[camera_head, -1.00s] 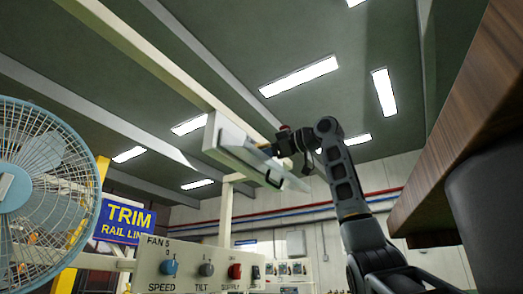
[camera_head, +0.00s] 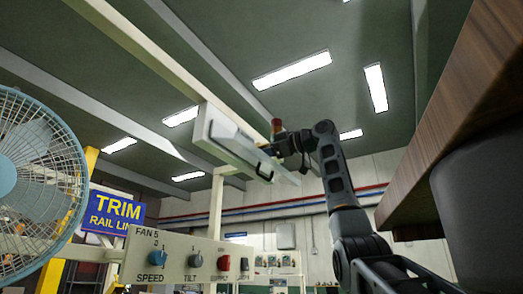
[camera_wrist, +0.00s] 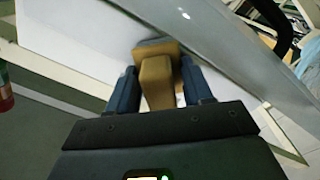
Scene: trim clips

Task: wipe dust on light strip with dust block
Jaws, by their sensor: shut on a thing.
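My gripper (camera_wrist: 158,88) is shut on the dust block (camera_wrist: 158,78), a tan block with a greyer end, in the wrist view. The block's far end overlaps a grey panel; whether it touches cannot be told. The light strip appears to be the long pale fixture (camera_head: 206,124) high on a post in the head view, with a pale flap bearing a black handle (camera_head: 264,170). A white face (camera_wrist: 70,55) lies behind my gripper in the wrist view. My gripper is at the fixture's right side in the head view. I cannot make out dust.
A blue fan (camera_head: 35,185) stands at the left, beside a blue sign (camera_head: 113,213). A control panel (camera_head: 185,262) with knobs is below the fixture. A wooden edge (camera_head: 455,105) overhangs at the right. The black handle (camera_wrist: 272,22) shows at the wrist view's upper right.

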